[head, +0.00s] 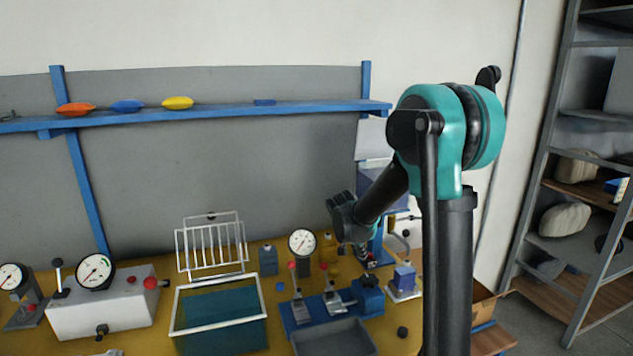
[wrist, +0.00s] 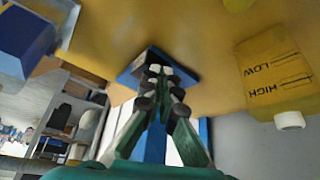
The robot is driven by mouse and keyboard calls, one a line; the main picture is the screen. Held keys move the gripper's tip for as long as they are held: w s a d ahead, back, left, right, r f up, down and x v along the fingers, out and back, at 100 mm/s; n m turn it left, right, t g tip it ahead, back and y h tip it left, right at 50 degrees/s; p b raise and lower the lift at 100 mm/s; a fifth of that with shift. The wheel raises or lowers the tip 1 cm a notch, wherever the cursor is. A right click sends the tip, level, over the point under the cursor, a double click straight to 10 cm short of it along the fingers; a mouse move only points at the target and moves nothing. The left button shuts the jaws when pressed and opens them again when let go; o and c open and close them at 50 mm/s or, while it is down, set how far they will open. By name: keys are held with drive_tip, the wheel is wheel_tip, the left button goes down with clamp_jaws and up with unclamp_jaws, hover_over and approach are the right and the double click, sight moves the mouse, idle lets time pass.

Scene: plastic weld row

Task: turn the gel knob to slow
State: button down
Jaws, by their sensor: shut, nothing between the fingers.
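I cannot make out a knob marked gel or slow in either view. My gripper (head: 367,262) is at the right of the yellow bench, just above a small blue block (head: 369,298). In the wrist view the gripper's fingers (wrist: 160,72) are together and empty. They point at a dark blue plate-like part (wrist: 133,72) on the yellow surface, and the fingers hide part of it. I cannot tell whether they touch it. A black knob (head: 102,331) sits on the front of a white box (head: 120,312) at the left, with no readable label.
A yellow container (wrist: 275,75) marked LOW and HIGH stands near the fingers. A blue fixture (wrist: 25,38) is on the other side. On the bench are a blue-green tank (head: 218,325), a wire rack (head: 211,245), a gauge (head: 302,242) and a grey tray (head: 333,340).

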drive_tip(key=shift+w+d, duration=0.1)
drive_tip(key=shift+d, duration=0.1)
idle(0.4)
drive_tip(key=shift+s+d, duration=0.65)
drive_tip(key=shift+d, duration=0.1)
drive_tip(key=shift+s+a, duration=0.1)
drive_tip(key=shift+s, duration=0.05)
idle(0.3)
drive_tip(key=shift+s+a, duration=0.1)
drive_tip(key=shift+s, duration=0.1)
wheel_tip(320, 180, up, 6)
idle(0.5)
drive_tip(key=shift+s, duration=0.1)
